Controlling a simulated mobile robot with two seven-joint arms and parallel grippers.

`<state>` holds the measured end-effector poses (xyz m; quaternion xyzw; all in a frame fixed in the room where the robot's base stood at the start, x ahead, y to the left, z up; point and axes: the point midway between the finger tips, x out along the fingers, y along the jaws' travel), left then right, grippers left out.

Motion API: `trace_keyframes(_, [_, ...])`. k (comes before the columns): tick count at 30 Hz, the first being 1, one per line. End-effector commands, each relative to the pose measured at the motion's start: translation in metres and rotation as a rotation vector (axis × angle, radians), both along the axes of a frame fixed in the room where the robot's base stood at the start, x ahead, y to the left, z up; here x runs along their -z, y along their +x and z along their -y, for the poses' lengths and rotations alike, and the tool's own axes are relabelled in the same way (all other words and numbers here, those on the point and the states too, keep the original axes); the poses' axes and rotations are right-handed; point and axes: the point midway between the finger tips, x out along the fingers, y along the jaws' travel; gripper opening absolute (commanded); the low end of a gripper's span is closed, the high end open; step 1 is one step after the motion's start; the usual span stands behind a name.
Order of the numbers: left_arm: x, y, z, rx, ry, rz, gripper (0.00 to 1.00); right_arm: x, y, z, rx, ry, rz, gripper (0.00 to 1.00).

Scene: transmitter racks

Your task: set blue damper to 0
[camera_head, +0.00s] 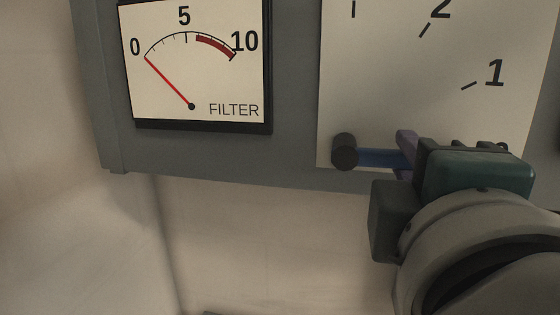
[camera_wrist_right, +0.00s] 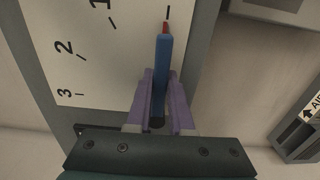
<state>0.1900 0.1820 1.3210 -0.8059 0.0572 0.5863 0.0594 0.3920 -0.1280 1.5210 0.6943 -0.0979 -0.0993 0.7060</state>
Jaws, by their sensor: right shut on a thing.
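The blue damper is a blue lever (camera_head: 378,157) on a cream dial plate (camera_head: 400,95), with a dark round knob at its left end in the head view. My right gripper (camera_head: 406,153) is shut on the lever, its purple fingers on either side. In the right wrist view the lever (camera_wrist_right: 162,70) lies between the fingers (camera_wrist_right: 160,100), and its red tip points at a tick just beyond it, past the 1 mark. That tick's number is out of the wrist view. In the head view the gripper hides the lever's tip and most of that end of the scale. My left gripper is not in view.
A FILTER gauge (camera_head: 195,65) sits left of the dial on the grey panel (camera_head: 295,100), its red needle at 0. Below the panel is a pale wall. In the wrist view another labelled panel (camera_wrist_right: 300,125) stands at the right edge.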

Motion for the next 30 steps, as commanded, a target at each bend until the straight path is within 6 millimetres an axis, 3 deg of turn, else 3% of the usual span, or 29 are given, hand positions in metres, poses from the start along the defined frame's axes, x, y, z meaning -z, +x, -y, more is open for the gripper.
trace_keyframes(17, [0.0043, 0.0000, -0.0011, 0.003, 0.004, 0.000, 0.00, 0.0027, 0.0001, 0.0006, 0.002, 0.034, 0.007, 0.00])
trace_keyframes(18, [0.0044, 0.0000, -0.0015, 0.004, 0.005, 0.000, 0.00, 0.0027, 0.0001, 0.0006, 0.002, 0.034, 0.007, 0.24])
trace_keyframes(25, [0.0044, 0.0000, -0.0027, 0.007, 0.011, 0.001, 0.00, 0.0023, 0.0001, 0.0003, 0.001, 0.032, 0.007, 0.50])
trace_keyframes(30, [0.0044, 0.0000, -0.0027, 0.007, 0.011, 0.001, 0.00, 0.0021, 0.0001, 0.0002, 0.001, 0.031, 0.008, 0.50])
